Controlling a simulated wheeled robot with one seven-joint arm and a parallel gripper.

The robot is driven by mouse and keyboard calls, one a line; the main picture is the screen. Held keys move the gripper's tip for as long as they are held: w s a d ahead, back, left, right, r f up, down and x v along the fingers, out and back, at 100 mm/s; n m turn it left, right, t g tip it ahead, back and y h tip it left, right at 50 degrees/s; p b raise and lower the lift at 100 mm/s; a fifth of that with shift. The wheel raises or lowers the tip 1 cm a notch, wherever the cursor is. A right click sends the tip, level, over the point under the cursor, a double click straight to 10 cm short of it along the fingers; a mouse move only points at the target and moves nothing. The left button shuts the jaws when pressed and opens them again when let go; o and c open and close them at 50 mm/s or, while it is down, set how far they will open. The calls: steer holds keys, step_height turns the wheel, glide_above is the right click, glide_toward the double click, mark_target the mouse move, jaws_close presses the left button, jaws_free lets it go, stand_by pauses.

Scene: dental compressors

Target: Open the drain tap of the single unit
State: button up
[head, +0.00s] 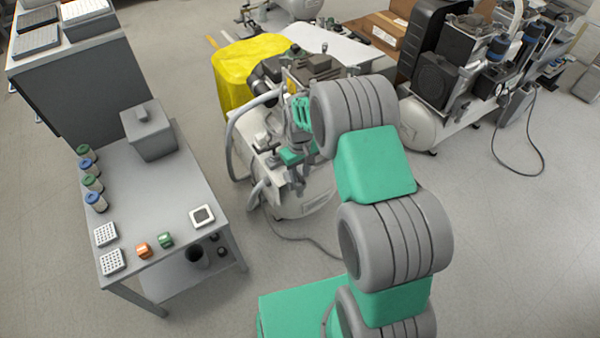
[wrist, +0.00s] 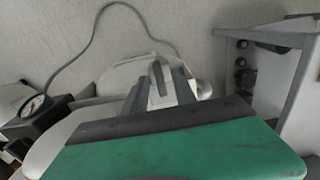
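The single unit is the compressor with a white tank (head: 305,200) in the middle of the head view, partly hidden by my arm. The tank also shows as a pale rounded shape in the wrist view (wrist: 120,78). My gripper (head: 297,180) points down at the near side of this unit. In the wrist view my gripper (wrist: 165,82) has its two grey fingers apart. A small grey lever-like piece (wrist: 158,76), which looks like the drain tap, shows between the fingertips. I cannot tell whether the fingers touch it. Its lower part is hidden.
A grey table (head: 175,195) with jars, a box and small blocks stands left of the unit. A yellow cloth or bag (head: 245,70) is behind it. Another compressor (head: 445,110) stands at right. A gauge (wrist: 33,106) is at left in the wrist view. Floor at lower right is clear.

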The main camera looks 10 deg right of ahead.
mark_target(300, 176)
step_height(300, 176, up, 8)
steer(key=shift+f+p, duration=0.15)
steer(key=shift+p, duration=0.7)
